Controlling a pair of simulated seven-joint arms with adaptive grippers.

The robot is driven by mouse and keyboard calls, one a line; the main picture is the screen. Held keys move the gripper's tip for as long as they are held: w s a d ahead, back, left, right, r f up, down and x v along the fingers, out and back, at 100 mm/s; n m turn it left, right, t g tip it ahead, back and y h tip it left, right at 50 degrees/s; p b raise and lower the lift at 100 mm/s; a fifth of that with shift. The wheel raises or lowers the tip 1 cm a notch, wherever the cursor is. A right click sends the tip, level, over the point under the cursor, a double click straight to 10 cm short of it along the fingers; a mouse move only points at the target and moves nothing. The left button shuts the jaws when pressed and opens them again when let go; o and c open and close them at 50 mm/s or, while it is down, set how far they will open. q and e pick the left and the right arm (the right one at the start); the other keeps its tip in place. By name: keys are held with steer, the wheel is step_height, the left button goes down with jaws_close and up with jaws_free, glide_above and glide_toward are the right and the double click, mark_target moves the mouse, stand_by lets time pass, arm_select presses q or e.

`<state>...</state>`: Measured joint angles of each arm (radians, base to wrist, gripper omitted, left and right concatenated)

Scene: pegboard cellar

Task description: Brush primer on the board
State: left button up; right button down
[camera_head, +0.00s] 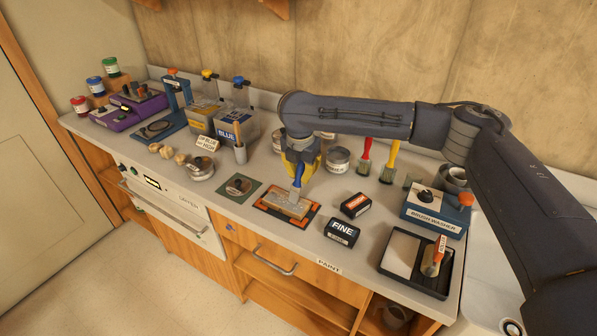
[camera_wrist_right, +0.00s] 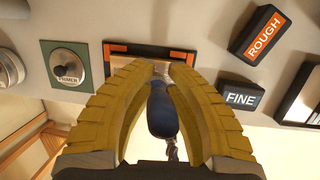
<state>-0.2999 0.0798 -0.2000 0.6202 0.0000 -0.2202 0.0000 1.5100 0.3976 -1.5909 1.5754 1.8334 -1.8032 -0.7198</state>
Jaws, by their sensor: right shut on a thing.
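The board (camera_head: 289,205) lies flat in a black and orange frame on the bench; the frame's edge also shows in the wrist view (camera_wrist_right: 120,48). My right gripper (camera_head: 299,166), with yellow fingers, is shut on a blue-handled brush (camera_head: 298,174). The brush points down, its lower end at the board; whether the bristles touch is unclear. In the wrist view the blue handle (camera_wrist_right: 161,112) sits between the fingers. My left gripper is out of view.
A ROUGH block (camera_head: 355,205) and a FINE block (camera_head: 342,232) sit right of the board. A brush washer (camera_head: 433,212) and a black tray (camera_head: 413,263) stand farther right. A round tin (camera_head: 200,170) is left of the mat. Brushes and tins line the back.

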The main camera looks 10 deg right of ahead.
steer(key=shift+s+d, duration=1.2)
steer(key=shift+d, duration=0.4)
steer(key=w+a, duration=0.8)
steer(key=a, duration=0.2)
steer(key=shift+a, duration=0.3)
stand_by(1.8)
steer(key=shift+r, duration=0.35)
stand_by(0.4)
steer(key=shift+w+d, duration=0.15)
steer(key=shift+w, duration=0.05)
steer(key=shift+w+d, duration=0.25)
steer(key=shift+w, duration=0.05)
steer(key=shift+d, duration=0.1)
steer(key=shift+s+d+f, duration=0.1)
steer(key=shift+s+d, duration=0.2)
steer(key=shift+s, duration=0.05)
steer(key=shift+f, duration=0.25)
stand_by(0.4)
steer(key=shift+d, duration=0.1)
